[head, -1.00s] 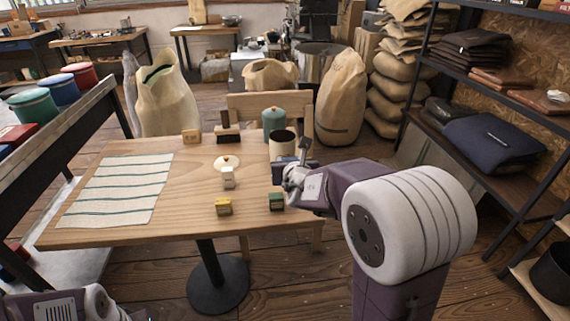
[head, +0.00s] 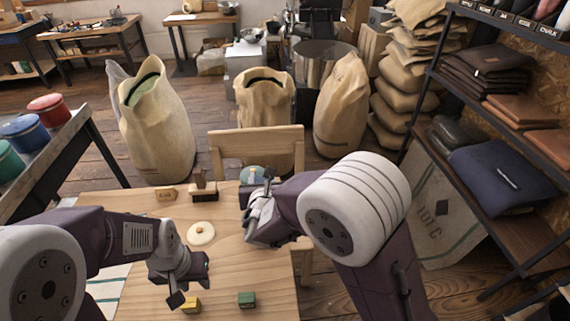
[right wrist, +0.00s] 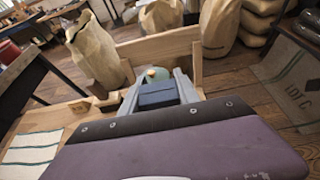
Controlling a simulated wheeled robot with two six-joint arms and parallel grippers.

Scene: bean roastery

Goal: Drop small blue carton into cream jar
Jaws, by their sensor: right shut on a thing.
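My right gripper (head: 258,196) is shut on the small blue carton (right wrist: 158,95), which shows between its fingers in the right wrist view. It is above the far right part of the table, in front of the teal jar (head: 252,174). The cream jar cannot be made out now; my right gripper and arm cover the place where it stood in the earlier head view. A round cream lid (head: 201,234) with a knob lies on the table. My left gripper (head: 188,287) is over the near part of the table, its fingertips apart, with nothing visible between them.
A yellow carton (head: 191,304) and a green carton (head: 247,299) stand near the front. A wooden block (head: 166,195) and a brush (head: 203,187) are at the back. A chair back (head: 257,145) rises behind the table. A striped cloth (right wrist: 33,150) lies at the left.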

